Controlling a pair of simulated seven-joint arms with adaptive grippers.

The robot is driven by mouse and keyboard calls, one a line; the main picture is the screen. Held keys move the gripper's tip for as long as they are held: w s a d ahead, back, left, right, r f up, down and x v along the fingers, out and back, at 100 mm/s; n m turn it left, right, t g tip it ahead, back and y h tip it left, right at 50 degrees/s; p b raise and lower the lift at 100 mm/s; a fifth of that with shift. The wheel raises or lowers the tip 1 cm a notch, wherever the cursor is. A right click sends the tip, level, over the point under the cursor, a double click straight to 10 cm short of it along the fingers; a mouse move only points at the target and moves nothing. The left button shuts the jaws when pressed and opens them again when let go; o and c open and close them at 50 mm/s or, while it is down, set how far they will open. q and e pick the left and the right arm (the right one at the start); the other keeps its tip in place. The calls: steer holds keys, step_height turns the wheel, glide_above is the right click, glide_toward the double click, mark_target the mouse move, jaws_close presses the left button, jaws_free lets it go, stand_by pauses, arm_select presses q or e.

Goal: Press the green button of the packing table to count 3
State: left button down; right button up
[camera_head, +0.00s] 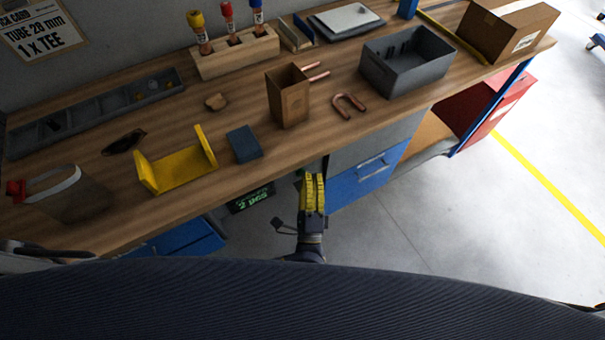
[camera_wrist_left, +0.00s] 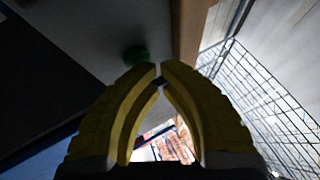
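My left gripper (camera_head: 312,178) is at the front edge of the packing table (camera_head: 215,190), with its yellow fingers pointing at the underside front. In the left wrist view its fingertips (camera_wrist_left: 160,68) are together, with only a thin gap and nothing held between them. A dark counter display (camera_head: 251,199) below the table edge shows green text that reads 2 pcs. My right gripper is not in view.
A blue drawer unit (camera_head: 368,180) stands right of the gripper under the tabletop. On the table are a brown box (camera_head: 288,97), a copper bend (camera_head: 348,105), a grey bin (camera_head: 405,65), a yellow holder (camera_head: 178,170) and a dark blue block (camera_head: 244,144).

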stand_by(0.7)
arm_select(q)
steer(key=shift+s+d, duration=0.5)
steer(key=shift+s, duration=0.2)
steer(key=shift+s, duration=0.1)
steer(key=s+d, duration=0.1)
steer(key=s, duration=0.1)
steer(key=s+d, duration=0.1)
steer(key=s, duration=0.1)
steer(key=shift+d, duration=0.4)
stand_by(0.7)
